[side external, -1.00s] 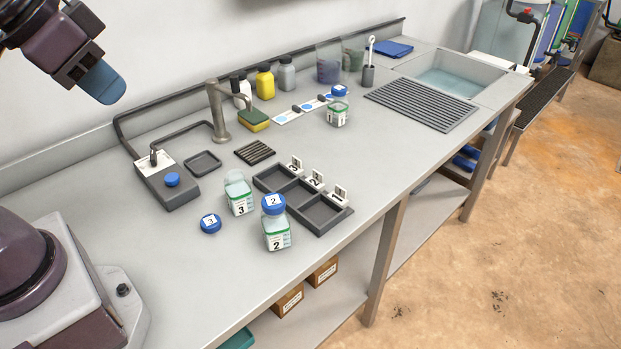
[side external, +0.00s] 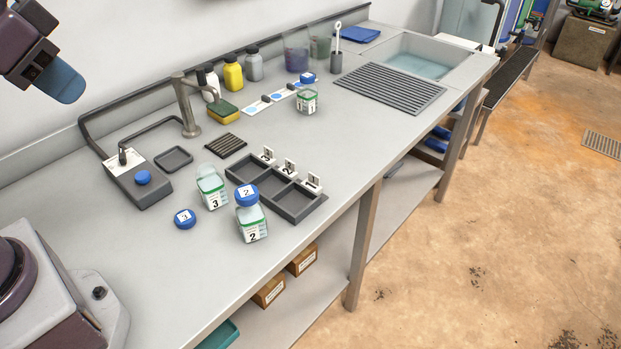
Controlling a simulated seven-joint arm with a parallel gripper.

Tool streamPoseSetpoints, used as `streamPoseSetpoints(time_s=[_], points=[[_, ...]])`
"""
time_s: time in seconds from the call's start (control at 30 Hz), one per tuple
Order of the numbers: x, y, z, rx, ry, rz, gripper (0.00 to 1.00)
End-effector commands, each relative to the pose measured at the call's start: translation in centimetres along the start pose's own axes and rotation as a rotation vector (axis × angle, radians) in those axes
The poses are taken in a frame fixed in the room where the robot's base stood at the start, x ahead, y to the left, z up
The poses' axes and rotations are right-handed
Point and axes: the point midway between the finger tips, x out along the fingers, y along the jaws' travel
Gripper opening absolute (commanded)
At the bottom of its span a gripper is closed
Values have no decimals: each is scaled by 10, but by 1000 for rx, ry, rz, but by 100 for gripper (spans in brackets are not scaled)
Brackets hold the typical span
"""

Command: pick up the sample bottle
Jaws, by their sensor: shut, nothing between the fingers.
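Three clear sample bottles with green-edged labels stand upright on the grey bench. Bottle 2 (side external: 252,226), nearest the front edge, wears a blue cap (side external: 247,195) marked 2. Bottle 3 (side external: 211,188) stands just behind and left of it, uncapped. A blue cap marked 3 (side external: 185,218) lies on the bench to its left. Bottle 1 (side external: 307,101) stands farther back with a blue cap (side external: 308,79) on top. My gripper (side external: 66,88) is at the upper left, its blue fingers together and empty, high above the bench and apart from all bottles.
An empty three-compartment tray (side external: 300,207) with number cards is right of bottle 2. A grey box with a blue button (side external: 143,178), a tap (side external: 187,112), a sponge (side external: 222,112) and a ribbed mat (side external: 225,146) stand behind. A drain grid (side external: 390,88) and sink lie farther right.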

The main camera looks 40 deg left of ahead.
Motion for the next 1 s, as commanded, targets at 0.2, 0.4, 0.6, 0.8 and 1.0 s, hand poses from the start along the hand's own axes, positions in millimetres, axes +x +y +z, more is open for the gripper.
streamPoseSetpoints(time_s=[0.2, 0.4, 0.6, 0.8, 1.0], points=[[0, 0, 0, 0, 0, 0, 0], [0, 0, 0, 0, 0, 0, 23], [0, 0, 0, 0, 0, 0, 69], [0, 0, 0, 0, 0, 0, 81], [6, 0, 1, 1, -27, 0, 81]])
